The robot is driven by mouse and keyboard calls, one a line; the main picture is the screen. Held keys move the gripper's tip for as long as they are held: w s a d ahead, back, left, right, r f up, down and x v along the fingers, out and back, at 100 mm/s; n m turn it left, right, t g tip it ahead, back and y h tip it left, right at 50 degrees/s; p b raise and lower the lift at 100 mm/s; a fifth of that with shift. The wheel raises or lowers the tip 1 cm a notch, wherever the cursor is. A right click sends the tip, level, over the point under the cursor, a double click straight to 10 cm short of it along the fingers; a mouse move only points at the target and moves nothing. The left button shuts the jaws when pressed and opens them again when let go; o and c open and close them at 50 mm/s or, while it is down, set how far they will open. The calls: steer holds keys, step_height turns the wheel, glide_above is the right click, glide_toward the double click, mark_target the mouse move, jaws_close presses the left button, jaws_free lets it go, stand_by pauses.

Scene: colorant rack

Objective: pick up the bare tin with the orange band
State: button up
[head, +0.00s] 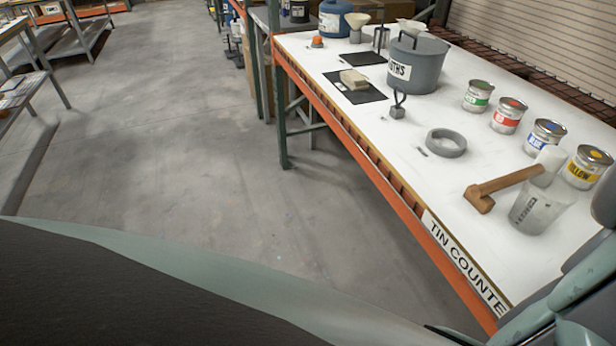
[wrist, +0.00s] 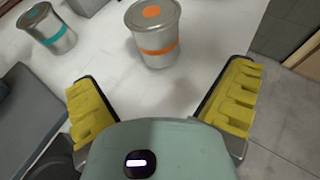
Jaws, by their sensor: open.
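In the wrist view the bare metal tin with the orange band (wrist: 158,50) stands upright on a white surface, with an orange spot on its lid. My gripper (wrist: 160,95) is open, its yellow-padded fingers apart and nothing between them. The tin is just beyond the fingertips, roughly centred between them, and not touched. A second bare tin with a teal band (wrist: 62,41) stands to the left. The head view does not show the orange-banded tin or my gripper's fingers.
In the wrist view a dark grey object (wrist: 30,110) lies at the left. In the head view the white counter (head: 440,195) holds labelled paint tins, a mallet (head: 490,190), a clear beaker (head: 537,208), a grey ring (head: 446,143) and a grey bucket (head: 418,65). The floor (head: 180,150) is open.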

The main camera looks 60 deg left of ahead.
steer(key=x, duration=0.6)
steer(key=shift+p+x, duration=0.75)
steer(key=shift+x, duration=2.55)
steer(key=shift+w+a+f, duration=0.1)
steer(key=shift+w+a, duration=0.05)
steer(key=c, duration=1.2)
